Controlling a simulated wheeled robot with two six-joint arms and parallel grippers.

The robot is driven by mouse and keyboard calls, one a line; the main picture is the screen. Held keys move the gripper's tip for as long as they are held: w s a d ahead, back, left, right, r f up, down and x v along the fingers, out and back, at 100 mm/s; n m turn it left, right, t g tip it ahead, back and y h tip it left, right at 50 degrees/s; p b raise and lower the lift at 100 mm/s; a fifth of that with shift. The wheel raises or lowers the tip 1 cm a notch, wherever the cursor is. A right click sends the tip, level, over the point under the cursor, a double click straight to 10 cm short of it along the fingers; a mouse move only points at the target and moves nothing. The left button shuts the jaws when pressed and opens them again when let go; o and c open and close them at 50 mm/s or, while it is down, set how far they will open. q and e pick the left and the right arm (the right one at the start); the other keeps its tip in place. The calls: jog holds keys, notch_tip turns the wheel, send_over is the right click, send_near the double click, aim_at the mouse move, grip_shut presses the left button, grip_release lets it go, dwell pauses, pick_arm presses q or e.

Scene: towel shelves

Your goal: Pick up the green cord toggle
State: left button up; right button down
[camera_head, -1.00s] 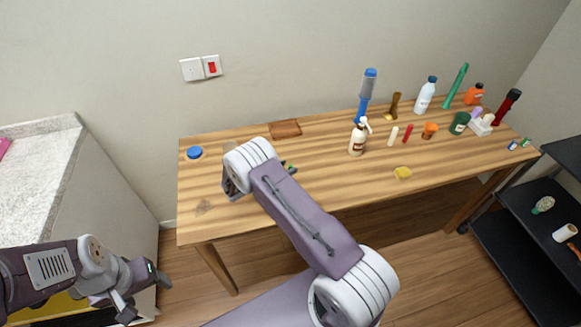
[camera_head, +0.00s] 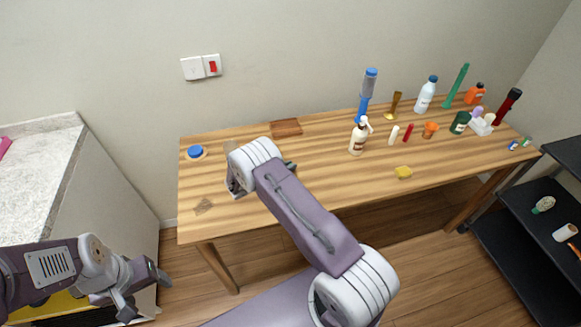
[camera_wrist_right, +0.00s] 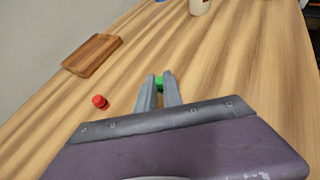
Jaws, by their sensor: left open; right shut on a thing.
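The green cord toggle (camera_wrist_right: 158,83) shows as a small green piece between the fingertips of my right gripper (camera_wrist_right: 159,80) in the right wrist view. The fingers are shut on it and hide much of it. It is low over the wooden table (camera_wrist_right: 210,70); I cannot tell whether it still touches the surface. In the head view my right arm hides the toggle, and only a bit of the right gripper (camera_head: 290,166) shows. My left gripper (camera_head: 146,292) is open and empty, off the table at the lower left.
A small red piece (camera_wrist_right: 100,102) lies left of the right gripper. A brown wooden board (camera_wrist_right: 92,55) lies beyond it. A blue round object (camera_head: 195,152) sits at the table's left end. A pump bottle (camera_head: 358,138), a yellow piece (camera_head: 403,172) and several bottles stand to the right.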

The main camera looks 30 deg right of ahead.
jog(key=r, duration=0.4)
jog(key=shift+s+d+r, duration=0.15)
jog(key=shift+s+r, duration=0.05)
jog(key=shift+r, duration=0.1)
jog(key=s+d+r, duration=0.6)
jog(key=s, duration=0.3)
jog(key=shift+d+r, duration=0.2)
jog(key=shift+d, duration=0.2)
jog(key=shift+w, duration=0.1)
